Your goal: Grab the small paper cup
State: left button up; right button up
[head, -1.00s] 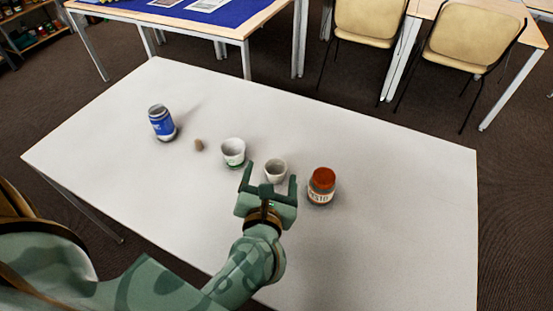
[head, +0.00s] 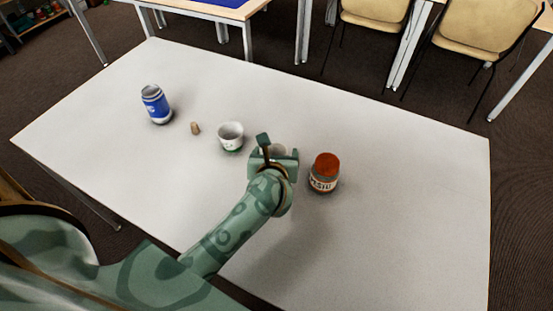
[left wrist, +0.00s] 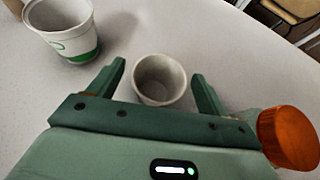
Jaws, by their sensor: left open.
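The small paper cup (head: 277,149) is plain and pale and stands upright on the table. My left gripper covers most of it in the head view. In the left wrist view the cup (left wrist: 160,84) shows its open mouth between the two fingers, with a gap on each side. My left gripper (left wrist: 158,72) is open, its fingers flanking the cup without visible contact. It also shows in the head view (head: 279,147). A larger white cup with a green band (head: 230,138) stands upright to the left. My right gripper is not in view.
A jar with an orange-red lid (head: 324,173) stands close on the gripper's right. A blue can (head: 155,105) and a small brown piece (head: 195,128) are farther left. The white table (head: 400,220) is bare on the right and in front.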

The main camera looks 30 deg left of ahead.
aim_at(276, 149)
pick_arm(q)
jog(key=x, duration=0.3)
jog(key=shift+f+b, duration=0.2)
jog(key=shift+b, duration=0.15)
jog(key=shift+r, duration=0.1)
jog(key=c, duration=1.1)
jog(key=shift+o, duration=0.2)
